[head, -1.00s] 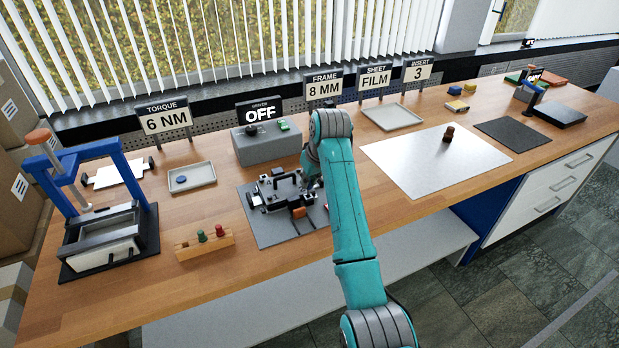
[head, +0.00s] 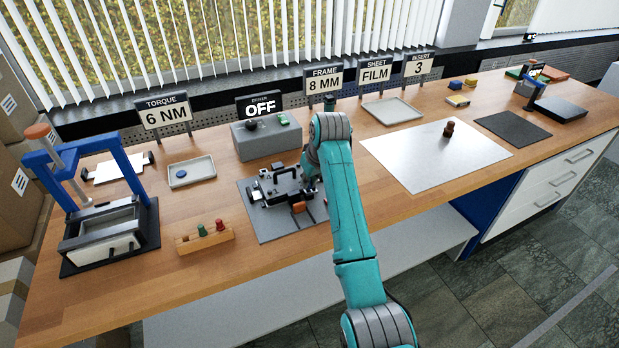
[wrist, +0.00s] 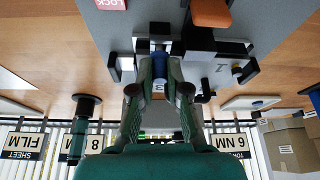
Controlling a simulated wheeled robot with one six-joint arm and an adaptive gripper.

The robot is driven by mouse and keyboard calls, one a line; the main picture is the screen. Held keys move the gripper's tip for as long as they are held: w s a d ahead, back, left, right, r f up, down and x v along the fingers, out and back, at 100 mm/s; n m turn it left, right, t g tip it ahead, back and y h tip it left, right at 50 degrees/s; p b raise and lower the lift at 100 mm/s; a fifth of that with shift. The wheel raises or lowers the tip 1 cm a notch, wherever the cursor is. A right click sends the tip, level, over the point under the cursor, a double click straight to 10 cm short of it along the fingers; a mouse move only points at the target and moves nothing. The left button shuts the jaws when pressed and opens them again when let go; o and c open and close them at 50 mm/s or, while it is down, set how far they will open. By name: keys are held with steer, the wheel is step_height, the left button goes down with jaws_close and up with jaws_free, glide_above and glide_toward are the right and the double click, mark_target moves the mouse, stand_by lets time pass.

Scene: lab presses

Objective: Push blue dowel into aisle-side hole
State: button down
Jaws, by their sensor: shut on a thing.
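The fixture (head: 275,188) is a dark and metal clamp assembly with an orange handle (head: 299,207), on a grey plate. In the wrist view the blue dowel (wrist: 159,70) sits between the two fingertips of my gripper (wrist: 160,78), which is shut on it. The dowel is against the fixture's pale block. The hole is hidden, so I cannot tell how deep the dowel sits. In the head view my arm hides the gripper and dowel.
A grey driver box (head: 265,138) reading OFF stands behind the fixture. A wooden rack (head: 205,240) with green and red pegs stands front left, and a blue-framed press (head: 95,200) further left. A pale sheet (head: 415,155) lies right of my arm.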

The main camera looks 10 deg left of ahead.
steer(key=shift+f, duration=0.6)
steer(key=c, duration=1.1)
jaws_free()
steer(key=v, duration=1.2)
